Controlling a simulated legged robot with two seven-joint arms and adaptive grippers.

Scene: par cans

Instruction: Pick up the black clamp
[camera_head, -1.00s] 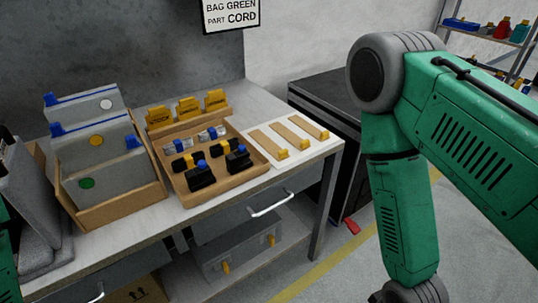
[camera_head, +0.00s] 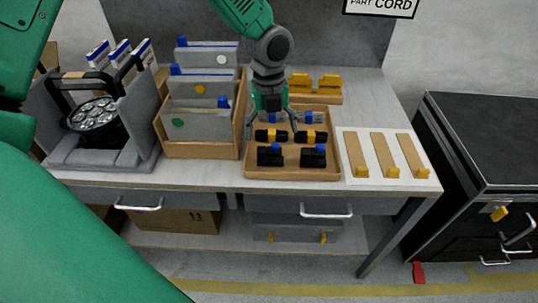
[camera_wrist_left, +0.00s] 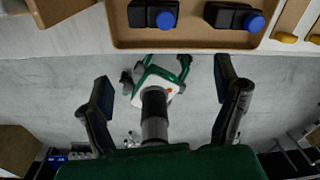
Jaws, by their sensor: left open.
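Two black clamps with blue knobs lie side by side in the front row of a shallow wooden tray (camera_head: 262,173): a left one (camera_head: 269,157) and a right one (camera_head: 314,158). In the left wrist view, the left clamp (camera_wrist_left: 143,15) and right clamp (camera_wrist_left: 228,17) show at the top edge. My left gripper (camera_head: 273,126) reaches down over the tray from behind, its fingers spread wide. In the left wrist view, the gripper (camera_wrist_left: 162,78) has nothing between its fingers, and both clamps lie beyond the fingertips. My right gripper is out of view.
A crate of grey boxes (camera_head: 241,128) stands left of the tray. A white board with wooden strips (camera_head: 350,155) lies right. A grey holder with a lamp (camera_head: 95,118) stands far left.

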